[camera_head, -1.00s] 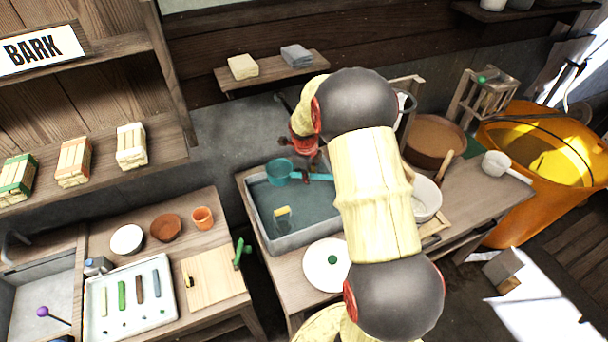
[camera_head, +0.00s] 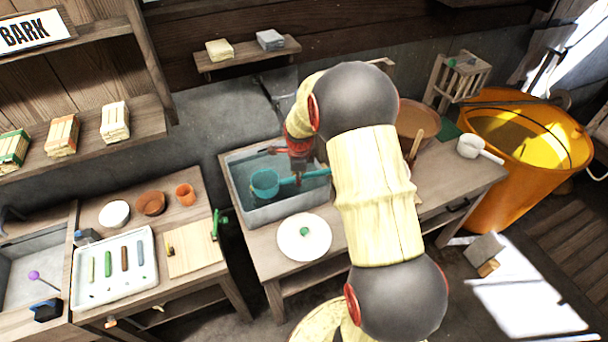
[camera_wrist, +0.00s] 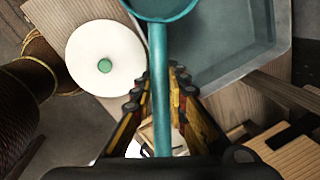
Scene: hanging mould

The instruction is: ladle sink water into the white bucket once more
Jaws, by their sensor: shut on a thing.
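The grey sink (camera_head: 284,211) holds bluish water and stands on the wooden bench; its rim (camera_wrist: 243,72) also shows in the wrist view. My gripper (camera_head: 300,172) is shut on the handle of the teal ladle (camera_head: 265,184). In the wrist view the ladle handle (camera_wrist: 159,85) runs between the fingers (camera_wrist: 160,75), and the cup is cut off by the top edge. The cup appears over the sink's left part; I cannot tell its height above the water or whether it holds water. The white bucket is hidden behind my arm in the head view.
A white lid with a green knob (camera_head: 304,239) lies on the bench in front of the sink. A brown tub (camera_head: 414,120), a white dipper (camera_head: 472,147) and a large orange vat (camera_head: 500,190) stand to the right. A tool table (camera_head: 185,290) is left.

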